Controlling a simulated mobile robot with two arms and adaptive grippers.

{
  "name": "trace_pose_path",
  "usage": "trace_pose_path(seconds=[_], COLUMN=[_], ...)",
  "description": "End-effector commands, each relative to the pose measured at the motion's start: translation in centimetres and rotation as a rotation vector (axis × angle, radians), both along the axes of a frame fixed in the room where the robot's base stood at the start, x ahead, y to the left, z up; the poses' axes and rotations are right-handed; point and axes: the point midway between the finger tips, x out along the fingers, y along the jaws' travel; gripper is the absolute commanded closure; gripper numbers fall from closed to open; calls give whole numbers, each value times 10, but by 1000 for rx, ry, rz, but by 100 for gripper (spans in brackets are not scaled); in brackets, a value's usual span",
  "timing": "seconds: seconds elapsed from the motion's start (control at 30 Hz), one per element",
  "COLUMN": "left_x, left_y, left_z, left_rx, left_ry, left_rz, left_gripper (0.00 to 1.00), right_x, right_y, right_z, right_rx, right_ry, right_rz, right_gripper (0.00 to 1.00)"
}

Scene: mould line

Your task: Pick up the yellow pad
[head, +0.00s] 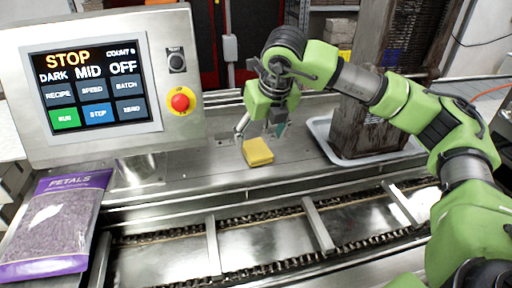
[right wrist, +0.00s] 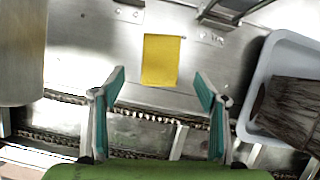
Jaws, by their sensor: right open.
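The yellow pad (head: 257,152) lies flat on the steel ledge behind the conveyor in the head view. In the right wrist view the yellow pad (right wrist: 160,61) lies ahead of the fingertips, between their lines. My right gripper (head: 262,132) is above and close to the pad in the head view. In the right wrist view my right gripper (right wrist: 158,88) is open, with its two green-padded fingers apart and nothing between them. My left gripper is not in view.
A control panel (head: 100,140) with a red button stands at left, above a purple petals bag (head: 55,225). A pale tray (head: 322,128) holding a dark brown block (head: 362,125) is right of the pad. The chain conveyor (head: 265,250) with crossbars runs in front. Bare ledge surrounds the pad.

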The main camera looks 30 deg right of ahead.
Motion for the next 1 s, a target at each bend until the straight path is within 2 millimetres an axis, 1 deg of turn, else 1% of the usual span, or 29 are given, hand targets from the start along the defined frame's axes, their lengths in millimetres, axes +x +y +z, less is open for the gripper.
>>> trace_pose_path(seconds=[0.03,0.17,0.3,0.4,0.5,0.6,0.8,0.83,0.87,0.9,0.97,1.0], left_x=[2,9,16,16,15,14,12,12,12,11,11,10], left_y=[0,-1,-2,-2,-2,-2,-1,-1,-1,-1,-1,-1], left_z=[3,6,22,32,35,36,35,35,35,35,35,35], left_rx=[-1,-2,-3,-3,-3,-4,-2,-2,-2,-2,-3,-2], left_ry=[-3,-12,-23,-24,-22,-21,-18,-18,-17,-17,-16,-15], left_rz=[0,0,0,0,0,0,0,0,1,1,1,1], left_gripper=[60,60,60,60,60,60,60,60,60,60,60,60], right_x=[1,4,9,13,19,21,22,22,22,22,22,22], right_y=[-1,-1,-2,-3,-4,-4,-4,-4,-4,-4,-4,-4], right_z=[-4,-10,-22,-35,-49,-56,-58,-58,-58,-58,-58,-58], right_rx=[-2,-1,-1,-2,-2,0,0,0,0,0,0,0], right_ry=[2,1,4,4,3,2,0,0,0,0,0,0], right_rz=[-1,0,-1,0,-1,0,0,0,0,0,0,0], right_gripper=[33,33,33,33,33,33,33,35,43,54,69,74])
